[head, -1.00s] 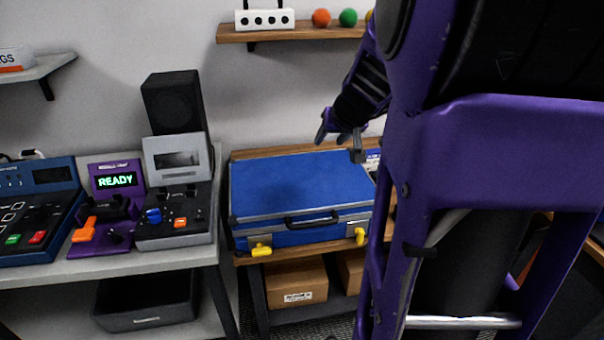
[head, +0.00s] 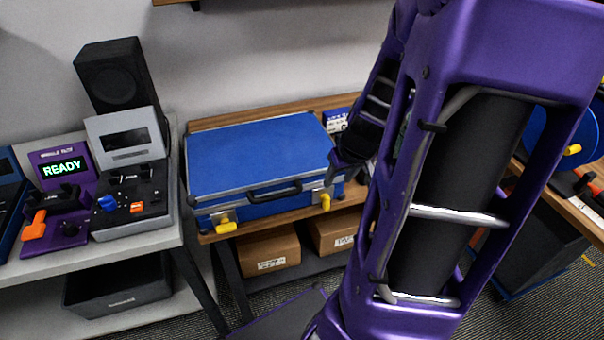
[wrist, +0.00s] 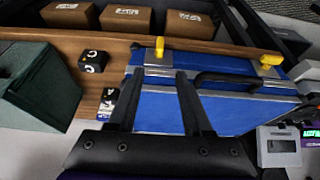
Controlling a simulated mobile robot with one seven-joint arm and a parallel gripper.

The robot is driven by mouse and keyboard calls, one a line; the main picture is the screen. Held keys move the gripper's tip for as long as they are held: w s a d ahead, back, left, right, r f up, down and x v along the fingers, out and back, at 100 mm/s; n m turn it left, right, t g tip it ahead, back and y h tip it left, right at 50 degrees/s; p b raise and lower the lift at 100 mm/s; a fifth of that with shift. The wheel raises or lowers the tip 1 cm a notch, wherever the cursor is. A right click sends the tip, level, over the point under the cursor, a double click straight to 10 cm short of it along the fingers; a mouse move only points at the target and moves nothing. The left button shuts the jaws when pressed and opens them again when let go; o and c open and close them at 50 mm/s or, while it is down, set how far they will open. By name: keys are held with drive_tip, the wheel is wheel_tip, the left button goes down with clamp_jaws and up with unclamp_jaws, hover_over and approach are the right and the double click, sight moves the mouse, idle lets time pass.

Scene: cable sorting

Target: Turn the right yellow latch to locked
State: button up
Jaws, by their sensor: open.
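The blue case (head: 260,155) lies closed on a wooden bench, with a black handle on its front. Its right yellow latch (head: 325,202) points roughly up and down on a metal plate. The left yellow latch (head: 226,226) lies more sideways. In the wrist view the case appears turned round, so the right latch (wrist: 160,48) is on the left and the left latch (wrist: 271,60) is on the right. My gripper (wrist: 160,78) is open and empty over the case's right end, its fingers pointing toward the right latch but apart from it. In the head view my arm partly hides it.
Cardboard boxes (head: 268,253) stand on the shelf below the bench. Left is a table with a grey device (head: 130,200), a purple READY device (head: 62,175) and a speaker (head: 112,80). Small black blocks (wrist: 92,60) and a dark green box (wrist: 42,92) lie beyond the case's right end.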

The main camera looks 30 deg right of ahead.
sight(328, 198)
drive_tip(key=b+x, duration=0.8)
drive_tip(key=x, duration=0.6)
drive_tip(key=shift+w+d+f, duration=0.1)
drive_tip(key=shift+w+f, duration=0.15)
clamp_jaws()
